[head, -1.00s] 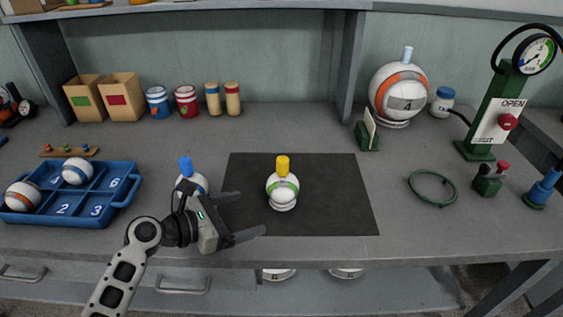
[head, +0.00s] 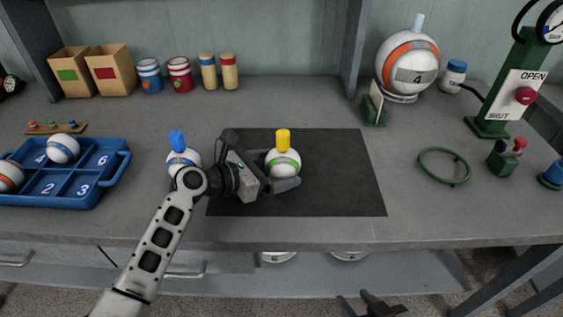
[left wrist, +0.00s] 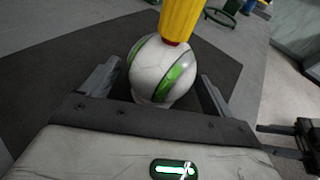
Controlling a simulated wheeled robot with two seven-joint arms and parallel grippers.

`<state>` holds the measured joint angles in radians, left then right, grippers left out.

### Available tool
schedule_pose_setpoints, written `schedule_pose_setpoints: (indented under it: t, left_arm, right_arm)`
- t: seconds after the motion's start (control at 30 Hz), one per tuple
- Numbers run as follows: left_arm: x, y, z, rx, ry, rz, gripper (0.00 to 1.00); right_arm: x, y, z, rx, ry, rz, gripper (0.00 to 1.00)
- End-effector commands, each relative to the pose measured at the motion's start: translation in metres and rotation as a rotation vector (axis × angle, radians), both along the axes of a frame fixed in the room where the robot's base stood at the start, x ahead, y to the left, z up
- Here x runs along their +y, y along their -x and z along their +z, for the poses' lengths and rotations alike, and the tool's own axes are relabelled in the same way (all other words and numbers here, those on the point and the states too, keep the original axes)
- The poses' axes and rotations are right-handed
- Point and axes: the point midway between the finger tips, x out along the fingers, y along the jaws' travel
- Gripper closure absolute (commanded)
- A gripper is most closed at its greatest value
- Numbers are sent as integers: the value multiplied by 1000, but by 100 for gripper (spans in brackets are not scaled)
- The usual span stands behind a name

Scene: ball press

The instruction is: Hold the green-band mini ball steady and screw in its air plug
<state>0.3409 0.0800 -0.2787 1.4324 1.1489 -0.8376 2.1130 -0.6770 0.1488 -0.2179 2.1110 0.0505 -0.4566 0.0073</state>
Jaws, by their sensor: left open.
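The green-band mini ball (head: 283,162) is white with green stripes and sits upright on the dark mat (head: 340,195). A yellow plug (head: 283,139) stands on its top; in the left wrist view the yellow plug (left wrist: 181,18) has a small red part at its base. My left gripper (head: 285,170) is open with its fingers on either side of the ball. In the left wrist view, gaps show between the ball (left wrist: 160,75) and both fingers. My right gripper (head: 370,304) is at the bottom edge of the head view, below the table front, away from the ball.
A white ball with a blue plug (head: 180,153) stands left of the mat, close to my left arm. A blue tray (head: 88,190) with balls is further left. A green hose ring (head: 444,166) and a green press stand (head: 490,126) are at right. The mat's right part is clear.

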Motion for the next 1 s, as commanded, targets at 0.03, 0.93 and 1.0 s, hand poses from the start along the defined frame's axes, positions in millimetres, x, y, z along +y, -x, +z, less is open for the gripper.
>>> schedule_pose_setpoints:
  t: [0.03, 0.93, 1.0]
  left_arm:
    - [-3, -2, -1, 0, 0, 0, 13]
    - [-9, -6, -4, -1, -2, -1, 1]
    - [-8, -6, -4, -1, -2, -1, 1]
  right_arm:
    - [0, 0, -1, 0, -1, -1, 64]
    - [1, -1, -1, 0, -6, -7, 64]
    - [1, -1, -1, 0, -6, -6, 64]
